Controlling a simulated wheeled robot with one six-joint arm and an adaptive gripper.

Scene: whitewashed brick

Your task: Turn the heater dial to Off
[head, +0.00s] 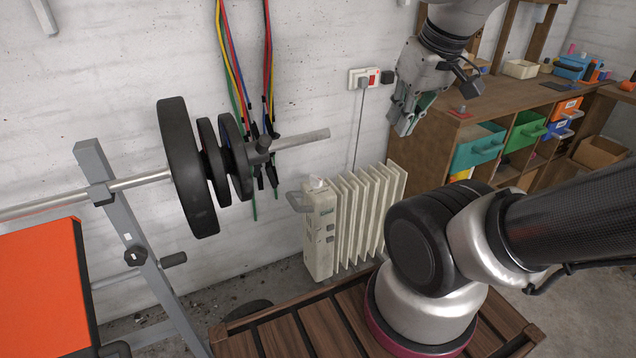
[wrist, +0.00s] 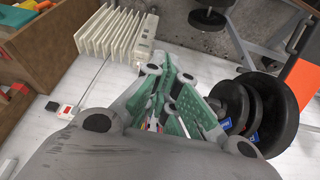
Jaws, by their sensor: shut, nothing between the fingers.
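The heater (head: 362,212) is a cream oil-filled radiator with upright fins, standing on the floor by the wall. Its narrow control panel (head: 320,247) faces my side and carries small dark controls (head: 330,234). I cannot tell which one is the dial or read its setting. In the wrist view the heater (wrist: 112,36) is at the upper left, with its panel end on the right. My gripper (head: 404,122) is shut and empty, in the air above and right of the heater, near the wall. Its green-padded fingers (wrist: 170,88) show in the wrist view, apart from the heater.
A barbell with black plates (head: 205,165) on a grey rack (head: 125,225) stands left of the heater. A wooden slatted surface (head: 315,325) lies in front. A wall socket (head: 366,78) with a cable is above. A workbench with bins (head: 480,145) stands right.

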